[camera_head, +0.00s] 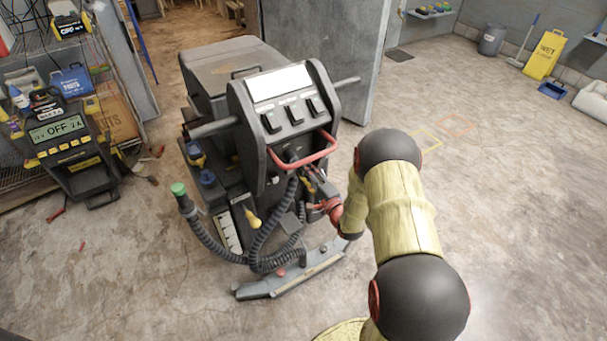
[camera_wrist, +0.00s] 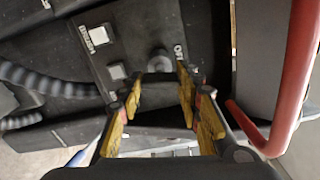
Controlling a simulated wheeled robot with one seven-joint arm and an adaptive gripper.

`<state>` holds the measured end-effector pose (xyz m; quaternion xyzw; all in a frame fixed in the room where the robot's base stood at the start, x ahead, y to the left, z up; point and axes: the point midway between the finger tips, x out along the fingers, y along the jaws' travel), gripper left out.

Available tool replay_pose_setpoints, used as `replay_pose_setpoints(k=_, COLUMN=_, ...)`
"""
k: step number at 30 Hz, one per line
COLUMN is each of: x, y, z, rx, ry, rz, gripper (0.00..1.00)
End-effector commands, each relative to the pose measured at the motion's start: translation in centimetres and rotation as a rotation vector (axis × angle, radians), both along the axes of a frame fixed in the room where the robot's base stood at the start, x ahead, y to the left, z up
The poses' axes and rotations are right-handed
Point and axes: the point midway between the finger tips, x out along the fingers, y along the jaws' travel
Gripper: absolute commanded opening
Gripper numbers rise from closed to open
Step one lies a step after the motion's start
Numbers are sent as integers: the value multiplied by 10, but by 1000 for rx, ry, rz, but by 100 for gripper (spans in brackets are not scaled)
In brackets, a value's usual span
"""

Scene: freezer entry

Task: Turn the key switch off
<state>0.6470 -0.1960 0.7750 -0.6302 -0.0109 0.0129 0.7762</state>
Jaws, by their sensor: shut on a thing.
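The key switch (camera_wrist: 158,62) shows in the wrist view as a small grey round knob on the dark panel, beside a white "OFF" label (camera_wrist: 179,52). My gripper (camera_wrist: 160,82) has its two yellow-padded fingers on either side of the switch and is shut on it. The key's exact angle is hard to make out. In the head view my gripper (camera_head: 315,185) is at the front of the grey floor-cleaning machine (camera_head: 240,125), just below its red handle (camera_head: 303,160). The switch is hidden there by the handle and my gripper.
The red bar (camera_wrist: 298,75) runs close along the right of my gripper in the wrist view. Two white square buttons (camera_wrist: 99,36) sit left of the switch. A charger reading "OFF" (camera_head: 65,135) stands at the left. The floor at the right is mostly open.

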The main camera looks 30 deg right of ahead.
Motion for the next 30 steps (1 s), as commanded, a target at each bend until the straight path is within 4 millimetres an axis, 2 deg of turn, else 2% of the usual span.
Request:
replay_pose_setpoints(k=12, x=0, y=1, z=-1, rx=-193, ry=-4, rz=1, gripper=9)
replay_pose_setpoints(k=29, x=-1, y=1, z=-2, rx=-222, ry=-4, rz=2, gripper=9)
replay_pose_setpoints(k=30, x=-1, y=1, z=-2, rx=-222, ry=-4, rz=2, gripper=36)
